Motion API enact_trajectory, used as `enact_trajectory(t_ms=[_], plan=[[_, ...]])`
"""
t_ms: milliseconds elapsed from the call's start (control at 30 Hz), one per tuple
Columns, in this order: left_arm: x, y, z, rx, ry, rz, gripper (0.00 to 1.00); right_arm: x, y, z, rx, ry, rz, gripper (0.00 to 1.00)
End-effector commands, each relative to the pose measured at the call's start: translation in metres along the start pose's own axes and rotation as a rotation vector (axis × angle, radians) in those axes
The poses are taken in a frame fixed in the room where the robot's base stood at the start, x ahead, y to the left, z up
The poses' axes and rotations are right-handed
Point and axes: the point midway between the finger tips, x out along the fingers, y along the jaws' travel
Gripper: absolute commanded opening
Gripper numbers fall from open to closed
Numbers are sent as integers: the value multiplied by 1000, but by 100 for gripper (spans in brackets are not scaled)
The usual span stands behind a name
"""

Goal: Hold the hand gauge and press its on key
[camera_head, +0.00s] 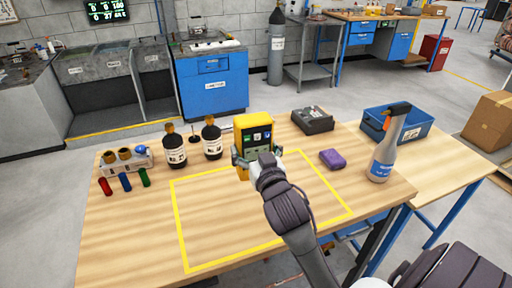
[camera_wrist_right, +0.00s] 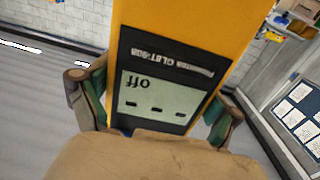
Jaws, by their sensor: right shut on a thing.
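The hand gauge (camera_head: 253,123) is a yellow, upright block with a dark front panel, near the back edge of the wooden table. My right gripper (camera_head: 258,156) is shut on it, one finger at each side. In the right wrist view the gauge (camera_wrist_right: 183,28) fills the middle, upside down, with a pale display (camera_wrist_right: 155,94) reading "off". Small dark marks show along the display. My left gripper is out of view.
A yellow outline (camera_head: 183,225) marks a mostly clear table area. Two dark bottles (camera_head: 175,152) stand left of the gauge, beside a rack (camera_head: 127,161).

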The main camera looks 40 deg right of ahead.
Motion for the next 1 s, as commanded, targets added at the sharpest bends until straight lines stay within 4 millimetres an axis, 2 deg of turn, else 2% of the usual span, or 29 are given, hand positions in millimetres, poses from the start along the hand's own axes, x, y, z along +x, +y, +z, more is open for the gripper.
enact_trajectory(t_ms=[1000], plan=[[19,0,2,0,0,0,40,0,0,26,-1,3,0,35]])
